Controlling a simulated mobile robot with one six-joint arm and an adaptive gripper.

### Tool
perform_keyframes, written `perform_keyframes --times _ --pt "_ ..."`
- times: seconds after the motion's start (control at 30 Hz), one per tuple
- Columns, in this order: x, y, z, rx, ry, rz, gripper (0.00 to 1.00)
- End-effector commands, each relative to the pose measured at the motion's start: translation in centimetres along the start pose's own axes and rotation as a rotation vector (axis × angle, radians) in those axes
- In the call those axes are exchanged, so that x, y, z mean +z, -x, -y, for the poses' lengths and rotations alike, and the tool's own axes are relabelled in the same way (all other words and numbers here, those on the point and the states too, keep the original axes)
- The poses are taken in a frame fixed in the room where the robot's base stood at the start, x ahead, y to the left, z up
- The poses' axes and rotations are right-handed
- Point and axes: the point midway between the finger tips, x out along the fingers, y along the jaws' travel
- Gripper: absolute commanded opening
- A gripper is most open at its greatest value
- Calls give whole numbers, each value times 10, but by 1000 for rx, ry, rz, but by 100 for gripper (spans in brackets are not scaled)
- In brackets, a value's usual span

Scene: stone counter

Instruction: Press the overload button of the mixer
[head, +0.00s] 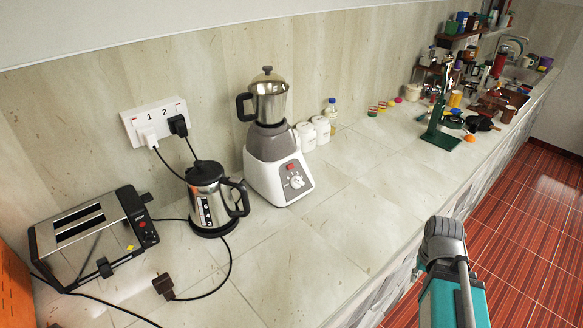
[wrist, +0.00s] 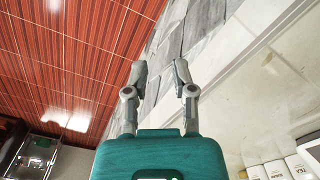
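The mixer (head: 280,172), white and grey with a steel jar and black handle, stands upright on the counter near the wall. Its sloped front carries a small red button (head: 291,167) above a round white dial (head: 297,181). I cannot tell if the red button is the overload button; the mixer's back and underside are hidden. In the wrist view my gripper (wrist: 160,66) is open, its two grey fingers apart with nothing between them. It is away from the mixer. In the head view my arm is at the lower right, over the counter's front edge.
A steel kettle (head: 208,198) and toaster (head: 95,240) stand left of the mixer, with a loose black plug (head: 162,284) and cords. White canisters (head: 320,130) stand behind right. A green stand (head: 440,125) is farther right. Counter front of the mixer is clear.

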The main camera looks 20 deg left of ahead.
Motion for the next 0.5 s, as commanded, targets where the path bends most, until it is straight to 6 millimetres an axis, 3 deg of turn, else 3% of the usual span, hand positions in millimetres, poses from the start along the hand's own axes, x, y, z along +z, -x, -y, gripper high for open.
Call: perform_keyframes --times 0.03,0.1,0.13,0.5 --pt "0 0 0 0 0 0 15" --pt "0 0 0 0 0 0 2" --pt "0 0 0 0 0 0 0" --pt "0 0 0 0 0 0 0"
